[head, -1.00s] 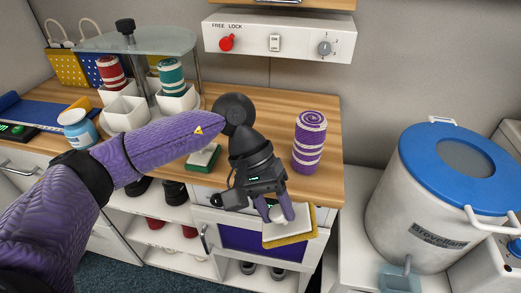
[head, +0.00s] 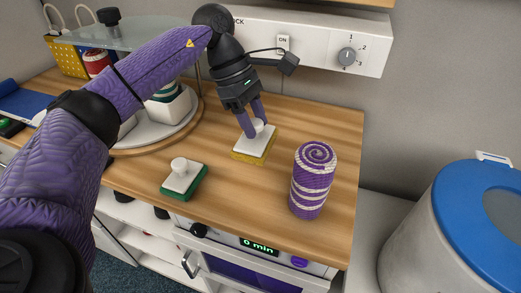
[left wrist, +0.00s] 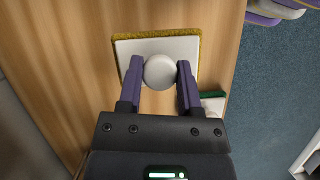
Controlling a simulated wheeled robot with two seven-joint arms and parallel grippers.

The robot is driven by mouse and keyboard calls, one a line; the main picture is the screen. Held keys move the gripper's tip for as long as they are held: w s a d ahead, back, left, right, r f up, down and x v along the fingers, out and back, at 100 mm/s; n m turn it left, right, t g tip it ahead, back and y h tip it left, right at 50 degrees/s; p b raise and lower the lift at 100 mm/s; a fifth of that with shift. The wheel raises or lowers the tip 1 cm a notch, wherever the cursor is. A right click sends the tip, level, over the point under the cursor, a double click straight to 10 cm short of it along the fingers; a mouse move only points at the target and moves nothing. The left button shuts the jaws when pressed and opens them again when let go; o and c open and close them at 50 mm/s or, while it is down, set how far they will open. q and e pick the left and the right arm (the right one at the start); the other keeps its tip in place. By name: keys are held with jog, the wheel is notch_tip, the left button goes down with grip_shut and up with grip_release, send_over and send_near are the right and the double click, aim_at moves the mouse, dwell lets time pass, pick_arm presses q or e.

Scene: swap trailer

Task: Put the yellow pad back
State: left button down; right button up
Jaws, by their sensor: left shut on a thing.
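The yellow pad (head: 244,157) has a white top plate and a white round knob. It is at the wooden counter, between the turntable and the purple striped roll; whether it touches the wood I cannot tell. My left gripper (head: 256,130) points down and is shut on its knob. In the left wrist view the gripper (left wrist: 160,75) has one finger on each side of the knob, and the yellow edge of the pad (left wrist: 157,36) shows around the white plate. My right gripper is not in view.
A green pad (head: 184,179) with a white knob lies nearer the counter's front edge. A purple and white roll (head: 312,181) stands to the right. The turntable (head: 170,132) is on the left. A control panel (head: 320,42) is on the wall behind. Bare wood (head: 255,205) lies in front.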

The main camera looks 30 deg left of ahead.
aim_at(254, 145)
pick_arm(q)
notch_tip(254, 145, down, 6)
jog(key=shift+f+b, duration=0.25)
jog(key=shift+b, duration=0.6)
jog(key=shift+r, duration=0.1)
jog(key=c, duration=0.6)
grip_release()
jog(key=shift+c, duration=0.2)
jog(key=o, duration=0.4)
jog(key=shift+c, duration=0.2)
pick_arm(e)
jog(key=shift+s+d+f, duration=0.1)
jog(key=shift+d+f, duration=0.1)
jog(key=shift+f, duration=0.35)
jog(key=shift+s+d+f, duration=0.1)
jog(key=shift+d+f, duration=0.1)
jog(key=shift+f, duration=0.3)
pick_arm(q)
jog(key=shift+r, duration=0.1)
jog(key=p+v, duration=0.4)
jog(key=v, duration=0.8)
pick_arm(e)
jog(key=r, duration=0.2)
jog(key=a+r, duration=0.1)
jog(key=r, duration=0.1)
